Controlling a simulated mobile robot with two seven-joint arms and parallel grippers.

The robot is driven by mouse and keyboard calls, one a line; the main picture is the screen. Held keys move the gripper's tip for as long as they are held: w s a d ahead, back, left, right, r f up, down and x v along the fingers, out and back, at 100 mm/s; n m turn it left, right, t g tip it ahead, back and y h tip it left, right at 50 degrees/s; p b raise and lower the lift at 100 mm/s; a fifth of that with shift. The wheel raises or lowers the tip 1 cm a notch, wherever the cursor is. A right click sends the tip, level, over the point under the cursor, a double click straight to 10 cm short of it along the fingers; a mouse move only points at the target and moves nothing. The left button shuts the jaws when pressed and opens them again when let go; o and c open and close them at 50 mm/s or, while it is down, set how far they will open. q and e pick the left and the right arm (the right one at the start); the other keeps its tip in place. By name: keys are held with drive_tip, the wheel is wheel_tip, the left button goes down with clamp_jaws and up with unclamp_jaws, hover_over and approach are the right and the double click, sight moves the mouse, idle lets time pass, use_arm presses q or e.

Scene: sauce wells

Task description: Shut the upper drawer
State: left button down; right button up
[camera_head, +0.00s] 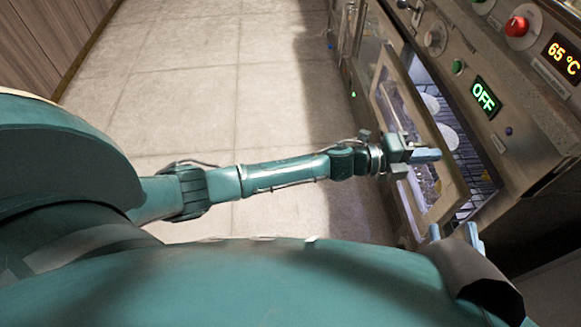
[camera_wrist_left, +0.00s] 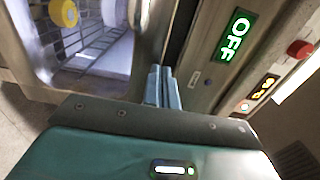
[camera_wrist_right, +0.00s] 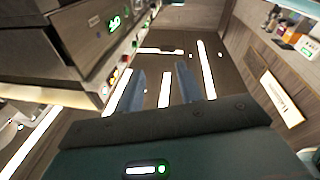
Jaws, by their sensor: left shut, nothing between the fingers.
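The drawer's glass front with a pale frame (camera_head: 458,192) stands out from the cabinet face, leaving a gap. A wire rack and white round things show inside; the left wrist view shows the rack (camera_wrist_left: 88,42) with yellow and white things. I cannot tell whether this is the upper drawer. My right gripper (camera_head: 455,235) is open and empty near the frame's lower end.
The cabinet face (camera_head: 520,105) carries a green OFF display (camera_head: 485,96), a red knob (camera_head: 517,26) and an orange 65 °C display (camera_head: 563,58). Tiled floor (camera_head: 270,80) lies clear to the left. A shelf with small items (camera_wrist_right: 290,28) shows in the right wrist view.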

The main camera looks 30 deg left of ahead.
use_arm(q)
drive_tip(key=b+x, duration=0.2)
drive_tip(key=x, duration=0.5)
drive_tip(key=shift+w+d+r+b, duration=0.2)
drive_tip(key=shift+w+d+b, duration=0.05)
drive_tip(key=shift+b, duration=0.15)
use_arm(e)
drive_tip(key=shift+a+r+m+y, duration=0.15)
drive_tip(key=shift+a+m+y, duration=0.15)
drive_tip(key=shift+a+m, duration=0.15)
use_arm(q)
drive_tip(key=shift+r, duration=0.15)
drive_tip(key=shift+a, duration=0.1)
